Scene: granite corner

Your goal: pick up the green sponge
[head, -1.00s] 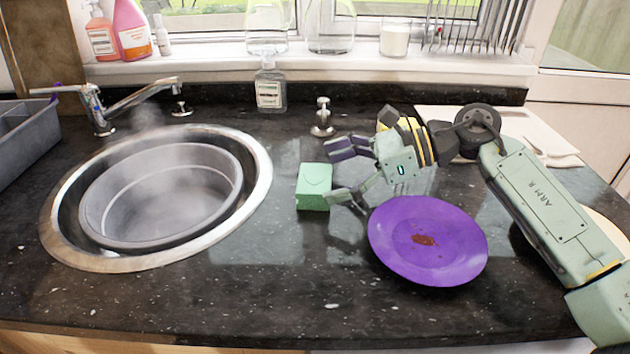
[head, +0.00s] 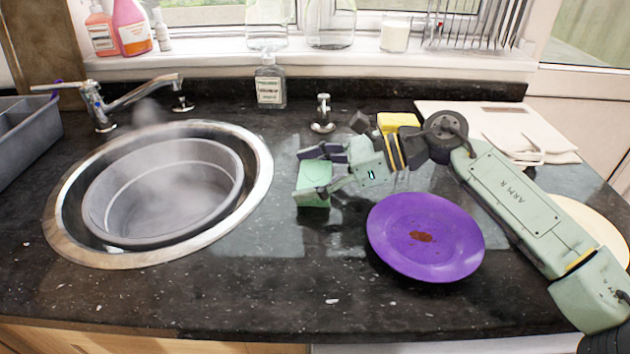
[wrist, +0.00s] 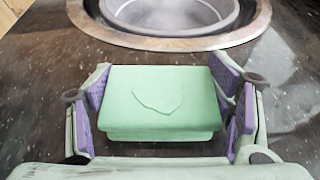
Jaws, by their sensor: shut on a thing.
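The green sponge (head: 313,181) is a pale green block on the dark granite counter, between the sink and the purple plate. My gripper (head: 316,172) is around it, one finger on the far side and one on the near side. In the wrist view the sponge (wrist: 162,100) sits between the two purple-padded fingers of my gripper (wrist: 165,110), which is shut on it. Whether the sponge's underside touches the counter is hard to tell.
A purple plate (head: 440,256) with a reddish-brown stain lies right of the sponge. The round sink (head: 262,165) holds a steaming grey basin (head: 105,218) at the left. A clear bottle (head: 270,88) and a small metal fixture (head: 323,112) stand behind. The front counter is clear.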

